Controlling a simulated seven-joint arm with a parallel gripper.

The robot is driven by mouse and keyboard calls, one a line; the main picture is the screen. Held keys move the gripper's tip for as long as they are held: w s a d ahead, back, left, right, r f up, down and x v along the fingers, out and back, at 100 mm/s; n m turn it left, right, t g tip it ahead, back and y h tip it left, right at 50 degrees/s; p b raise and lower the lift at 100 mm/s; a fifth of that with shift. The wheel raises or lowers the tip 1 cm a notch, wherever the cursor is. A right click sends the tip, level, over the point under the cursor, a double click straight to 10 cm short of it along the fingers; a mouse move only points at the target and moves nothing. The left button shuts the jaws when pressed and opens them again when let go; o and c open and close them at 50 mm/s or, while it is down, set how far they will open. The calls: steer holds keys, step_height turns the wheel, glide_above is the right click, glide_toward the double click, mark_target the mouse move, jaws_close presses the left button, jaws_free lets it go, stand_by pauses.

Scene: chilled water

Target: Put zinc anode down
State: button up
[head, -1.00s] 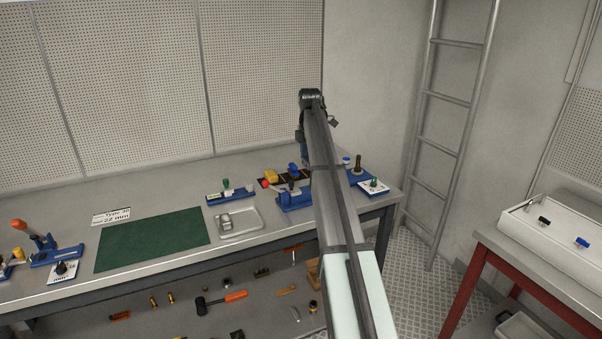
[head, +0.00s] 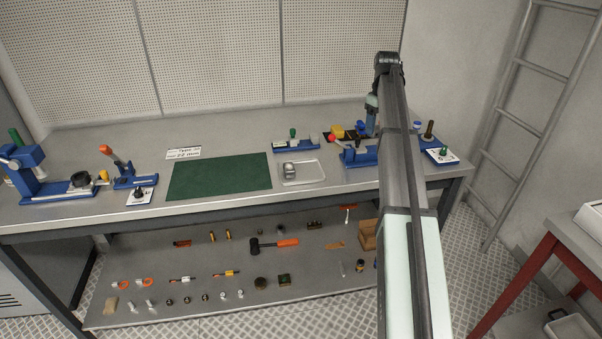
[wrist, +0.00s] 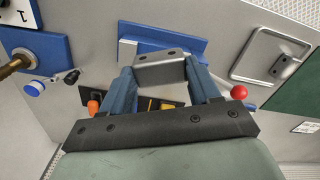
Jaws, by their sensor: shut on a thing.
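My gripper (wrist: 162,74) is shut on a grey metal block with two dark holes, which looks like the zinc anode (wrist: 160,68). The wrist view shows it between the two blue-grey fingers, in front of a blue fixture (wrist: 190,47) on the bench. I cannot tell whether the block touches the fixture. A similar grey block (wrist: 281,65) lies in the shallow metal tray (wrist: 245,70); in the head view it is in the tray (head: 318,180) right of the green mat.
The green mat (head: 220,177) is clear. A red ball knob (wrist: 239,92) is close to the right finger. A blue stand with a dark post (head: 428,131) and a white-topped switch box (head: 441,157) are right of my arm. The lower shelf (head: 200,295) holds tools and small parts.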

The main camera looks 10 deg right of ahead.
steer(key=s+a+f+m, duration=0.2)
steer(key=s+a+f, duration=0.35)
steer(key=a, duration=0.35)
steer(key=s+a+f+m, duration=0.1)
steer(key=s+a+f, duration=0.45)
steer(key=a, duration=0.25)
steer(key=s+a+f+m, duration=0.2)
steer(key=s+a+f, duration=0.3)
steer(key=a, duration=0.4)
steer(key=w+d+r, duration=0.1)
steer(key=w+r, duration=0.2)
steer(key=w+r+n, duration=0.1)
steer(key=w+r, duration=0.2)
steer(key=w+d+r+n, duration=0.1)
steer(key=w+r, duration=0.2)
steer(key=shift+w+d+r, duration=0.2)
steer(key=shift+w+d, duration=0.1)
steer(key=shift+d, duration=0.05)
steer(key=w+d+r+n, duration=0.1)
steer(key=w+r+n, duration=0.4)
steer(key=n, duration=1.1)
steer(key=shift+w+f, duration=0.2)
steer(key=shift+f, duration=1.4)
steer(key=shift+w+f, duration=0.2)
steer(key=shift+f, duration=1.45)
steer(key=shift+w+f, duration=0.2)
steer(key=shift+f, duration=1.4)
steer(key=shift+f, duration=0.1)
